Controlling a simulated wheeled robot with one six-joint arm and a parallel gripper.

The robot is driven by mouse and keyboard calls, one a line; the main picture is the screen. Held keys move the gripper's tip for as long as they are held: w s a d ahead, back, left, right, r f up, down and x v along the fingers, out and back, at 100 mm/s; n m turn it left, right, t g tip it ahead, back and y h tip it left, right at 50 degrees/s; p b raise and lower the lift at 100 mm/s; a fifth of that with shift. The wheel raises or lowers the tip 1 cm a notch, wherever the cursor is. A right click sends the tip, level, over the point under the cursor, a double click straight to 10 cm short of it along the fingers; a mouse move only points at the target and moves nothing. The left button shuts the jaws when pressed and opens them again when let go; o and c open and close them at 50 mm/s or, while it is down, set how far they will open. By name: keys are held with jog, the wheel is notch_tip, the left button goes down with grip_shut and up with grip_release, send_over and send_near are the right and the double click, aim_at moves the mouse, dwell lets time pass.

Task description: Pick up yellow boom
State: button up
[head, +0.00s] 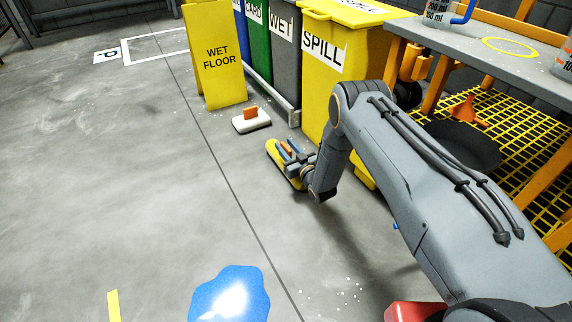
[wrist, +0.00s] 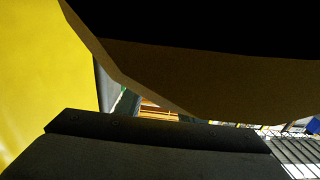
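The yellow boom (head: 273,151) is a flat yellow pad with an orange grip on top. In the head view it is left of the yellow spill bin, at the end of my arm. My gripper (head: 288,152) is over it, with its blue-grey fingers close on both sides of the orange grip, and looks shut on it. The boom looks tilted; whether it touches the floor I cannot tell. In the wrist view a large, dark, brown-edged shape (wrist: 190,78), perhaps the boom in shade, fills the top. A black gripper part (wrist: 150,140) crosses the bottom.
A white pad with an orange grip (head: 243,125) lies on the floor beyond. The yellow spill bin (head: 318,95) and a wet floor sign (head: 220,80) stand behind. A blue puddle (head: 230,294) lies in front. A grey workbench (head: 480,45) is at right.

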grip_shut()
